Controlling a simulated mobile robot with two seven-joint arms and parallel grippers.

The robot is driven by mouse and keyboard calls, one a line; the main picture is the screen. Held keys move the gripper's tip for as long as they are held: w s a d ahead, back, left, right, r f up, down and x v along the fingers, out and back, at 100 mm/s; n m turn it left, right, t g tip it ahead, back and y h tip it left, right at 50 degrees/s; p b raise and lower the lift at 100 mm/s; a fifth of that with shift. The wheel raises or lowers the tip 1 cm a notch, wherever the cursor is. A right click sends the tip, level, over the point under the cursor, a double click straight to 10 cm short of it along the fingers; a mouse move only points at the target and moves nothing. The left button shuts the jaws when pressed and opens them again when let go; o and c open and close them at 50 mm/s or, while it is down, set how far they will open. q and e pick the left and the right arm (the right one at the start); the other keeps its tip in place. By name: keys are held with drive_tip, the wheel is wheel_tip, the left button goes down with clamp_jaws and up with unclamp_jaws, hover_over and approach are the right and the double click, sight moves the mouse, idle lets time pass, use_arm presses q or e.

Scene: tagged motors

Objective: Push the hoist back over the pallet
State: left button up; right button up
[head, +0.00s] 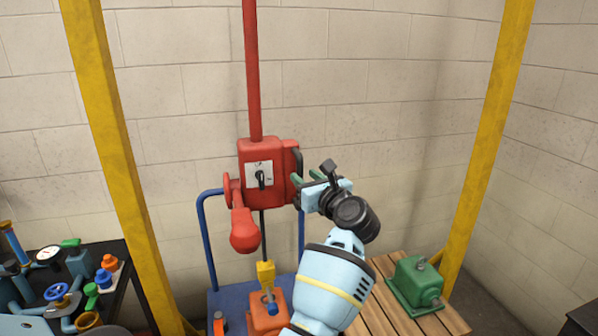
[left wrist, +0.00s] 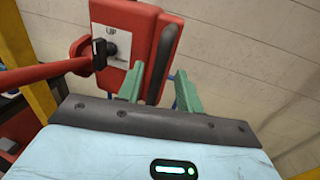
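The red hoist (head: 262,190) hangs on a red post (head: 252,70) between yellow frame legs. It has a dark side handle (head: 296,172), also in the left wrist view (left wrist: 165,60), and a switch reading UP. Its cable and yellow hook block (head: 266,273) hang over an orange motor (head: 268,315) on a blue cart (head: 220,301). The wooden pallet (head: 378,310) is to the right, bearing a green motor (head: 415,282). My left gripper (head: 303,178) is open beside the handle; its green fingers (left wrist: 157,90) stand apart, the handle showing between them. Whether they touch it is unclear.
Yellow frame legs stand left (head: 122,170) and right (head: 492,130). A dark bench (head: 125,285) with valves, a gauge and coloured parts is at the left. A block wall is behind. A red lever (head: 243,232) sticks out from the hoist's front.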

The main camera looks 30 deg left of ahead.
sight(301, 174)
use_arm(q)
drive_tip(key=shift+x, duration=2.05)
drive_tip(key=shift+c, duration=0.2)
clamp_jaws()
